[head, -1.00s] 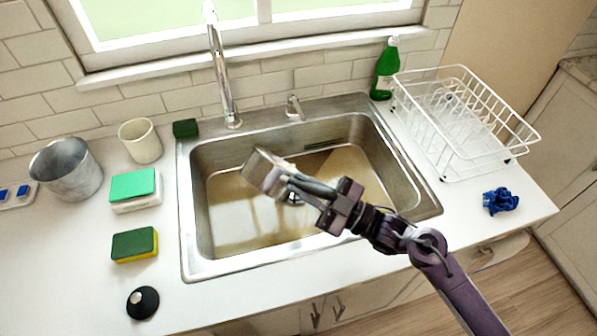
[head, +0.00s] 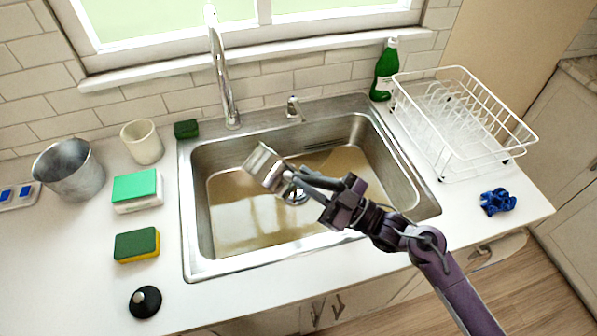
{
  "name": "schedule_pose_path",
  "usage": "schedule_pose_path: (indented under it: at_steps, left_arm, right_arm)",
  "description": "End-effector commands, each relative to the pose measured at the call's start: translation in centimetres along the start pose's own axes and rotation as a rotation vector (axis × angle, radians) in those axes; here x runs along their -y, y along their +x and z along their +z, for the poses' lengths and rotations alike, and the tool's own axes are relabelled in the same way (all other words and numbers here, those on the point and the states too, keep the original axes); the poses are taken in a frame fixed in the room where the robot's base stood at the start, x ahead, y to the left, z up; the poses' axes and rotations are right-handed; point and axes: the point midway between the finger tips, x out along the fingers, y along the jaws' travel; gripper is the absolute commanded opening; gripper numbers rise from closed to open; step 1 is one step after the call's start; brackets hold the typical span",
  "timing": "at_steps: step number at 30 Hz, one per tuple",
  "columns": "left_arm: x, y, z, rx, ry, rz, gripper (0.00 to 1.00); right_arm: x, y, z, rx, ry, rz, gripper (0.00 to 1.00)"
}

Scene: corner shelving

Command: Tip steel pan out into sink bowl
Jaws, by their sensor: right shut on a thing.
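The steel pan (head: 262,161) is a small silvery vessel over the sink bowl in the head view, tilted on its side. My right gripper (head: 298,184) is shut on the pan, seemingly at its handle. The arm reaches in from the lower right. The sink bowl (head: 203,232) is a rectangular steel basin with brownish water on its floor. The round drain (head: 295,195) shows partly behind the gripper. The inside of the pan is hard to make out. My left gripper is not in view.
A tap (head: 222,75) rises behind the sink. A metal bucket (head: 70,170), cream cup (head: 142,142), sponges (head: 136,244) and black stopper (head: 145,302) stand left. A white dish rack (head: 465,125), green bottle (head: 384,70) and blue cloth (head: 497,201) are right.

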Motion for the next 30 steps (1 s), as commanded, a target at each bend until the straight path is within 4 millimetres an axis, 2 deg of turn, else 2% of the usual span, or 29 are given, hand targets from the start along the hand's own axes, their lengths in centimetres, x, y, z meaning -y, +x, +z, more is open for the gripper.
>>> schedule_pose_path:
  at_steps: [30]
  left_arm:
    - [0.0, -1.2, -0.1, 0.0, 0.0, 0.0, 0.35]
  right_arm:
    - [-2.4, -0.3, -0.5, -0.039, 0.168, 0.07, 0.0]
